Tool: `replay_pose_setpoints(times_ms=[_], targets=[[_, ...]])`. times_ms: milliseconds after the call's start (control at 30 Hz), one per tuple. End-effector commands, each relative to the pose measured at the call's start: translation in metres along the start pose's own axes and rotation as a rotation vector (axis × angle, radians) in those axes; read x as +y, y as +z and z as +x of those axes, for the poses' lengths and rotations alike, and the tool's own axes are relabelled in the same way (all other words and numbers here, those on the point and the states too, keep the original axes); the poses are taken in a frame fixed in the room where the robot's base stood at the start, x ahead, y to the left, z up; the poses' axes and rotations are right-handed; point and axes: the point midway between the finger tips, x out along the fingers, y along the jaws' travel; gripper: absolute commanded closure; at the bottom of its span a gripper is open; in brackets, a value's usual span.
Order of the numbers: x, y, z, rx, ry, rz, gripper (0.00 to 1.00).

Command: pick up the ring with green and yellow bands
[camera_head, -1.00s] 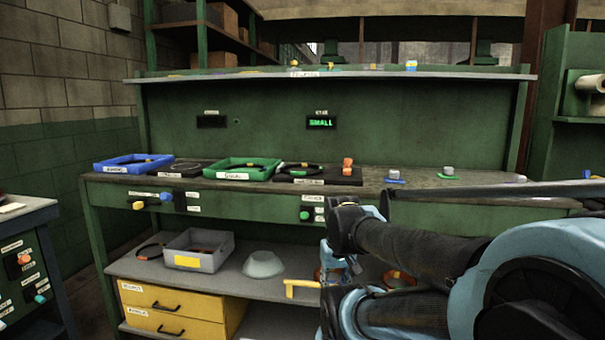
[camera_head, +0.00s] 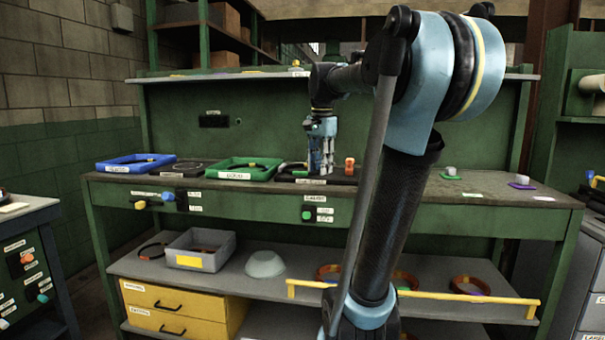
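Several rings are in view, and their bands are too small to tell for sure which one is green and yellow. A dark ring (camera_head: 290,166) lies on the black plate (camera_head: 345,181) at the middle of the bench, its right side hidden behind my gripper. My gripper (camera_head: 321,173) points down over that plate, at the right side of this ring; contact and finger opening cannot be made out. Another dark ring (camera_head: 268,167) lies in the green tray (camera_head: 235,176), and one (camera_head: 150,161) lies in the blue tray (camera_head: 118,169).
An orange knob (camera_head: 349,165) stands just right of my gripper. Grey posts on a green base (camera_head: 449,172) and purple base (camera_head: 522,182) stand farther right. The lower shelf holds a grey bin (camera_head: 190,262), a bowl (camera_head: 265,264) and orange-brown rings (camera_head: 470,284). My arm hides the bench's right-centre part.

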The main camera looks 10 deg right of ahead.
Motion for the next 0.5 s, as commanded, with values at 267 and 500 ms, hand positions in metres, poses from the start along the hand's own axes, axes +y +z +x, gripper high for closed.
replay_pose_setpoints(times_ms=[267,500], targets=[[-0.074,-0.047,-0.065,-0.019,0.036,0.316,0.68],[-0.122,-0.077,-0.099,-0.025,0.065,0.547,0.68]])
